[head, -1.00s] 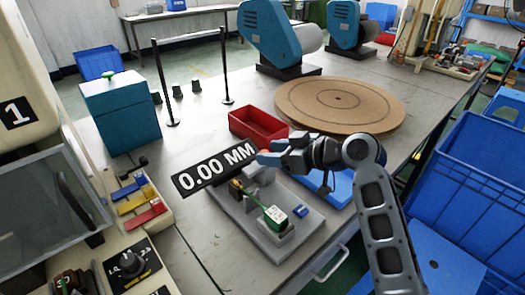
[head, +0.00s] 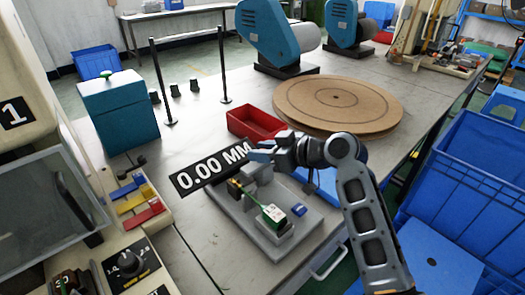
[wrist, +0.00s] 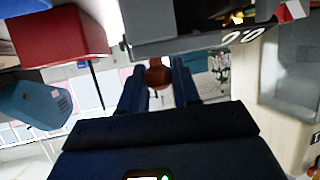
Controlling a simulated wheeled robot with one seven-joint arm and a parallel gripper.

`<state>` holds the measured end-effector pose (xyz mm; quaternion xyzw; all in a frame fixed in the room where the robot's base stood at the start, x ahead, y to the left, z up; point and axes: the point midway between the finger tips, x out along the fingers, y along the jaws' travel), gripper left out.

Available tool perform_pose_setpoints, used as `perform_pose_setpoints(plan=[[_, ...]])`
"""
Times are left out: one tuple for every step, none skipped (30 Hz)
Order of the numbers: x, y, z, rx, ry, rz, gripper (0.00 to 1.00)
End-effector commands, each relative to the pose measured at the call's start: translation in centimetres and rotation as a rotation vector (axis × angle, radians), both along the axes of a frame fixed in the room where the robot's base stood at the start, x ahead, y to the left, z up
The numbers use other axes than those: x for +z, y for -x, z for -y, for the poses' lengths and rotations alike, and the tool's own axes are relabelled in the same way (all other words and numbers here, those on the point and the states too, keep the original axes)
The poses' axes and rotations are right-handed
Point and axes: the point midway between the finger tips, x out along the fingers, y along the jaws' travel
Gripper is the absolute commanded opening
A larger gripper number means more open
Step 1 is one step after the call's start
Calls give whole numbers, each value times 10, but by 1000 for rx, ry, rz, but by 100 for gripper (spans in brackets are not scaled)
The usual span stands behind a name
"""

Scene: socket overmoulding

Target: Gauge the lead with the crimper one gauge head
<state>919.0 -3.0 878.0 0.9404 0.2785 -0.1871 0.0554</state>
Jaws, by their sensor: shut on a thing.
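My gripper (head: 262,153) is above the back of a grey gauge fixture (head: 238,232), beside the right end of a black display (head: 205,172) reading 0.00 MM. In the wrist view, my gripper (wrist: 157,85) is shut on a small brown, rounded piece (wrist: 158,72); I cannot tell whether it is part of the lead. The fixture carries a green and white block (head: 274,214) with a thin rod, a brass-coloured piece (head: 235,187) and a small blue block (head: 299,209). No contact between the held piece and the fixture can be made out.
A machine marked 1 (head: 15,112) stands at the left. A red bin (head: 254,123) and a round brown board (head: 338,103) lie behind my gripper. A teal box (head: 120,115) stands at the back left. Blue crates (head: 470,170) are at the right.

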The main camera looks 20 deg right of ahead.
Motion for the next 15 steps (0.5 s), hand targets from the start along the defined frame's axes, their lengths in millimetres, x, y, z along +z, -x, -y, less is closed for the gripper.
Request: perform_pose_setpoints(plan=[[0, 0, 0, 0, 0, 0, 8], [0, 0, 0, 0, 0, 0, 5], [0, 0, 0, 0, 0, 0, 2], [0, 0, 0, 0, 0, 0, 0], [0, 0, 0, 0, 0, 0, 0], [0, 0, 0, 0, 0, 0, 0], [0, 0, 0, 0, 0, 0, 0], [0, 0, 0, 0, 0, 0, 0], [0, 0, 0, 0, 0, 0, 0], [0, 0, 0, 0, 0, 0, 0], [0, 0, 0, 0, 0, 0, 0], [0, 0, 0, 0, 0, 0, 0], [0, 0, 0, 0, 0, 0, 0], [0, 1, -2, 1, 0, -1, 0], [0, 2, -4, 1, 0, -1, 0]])
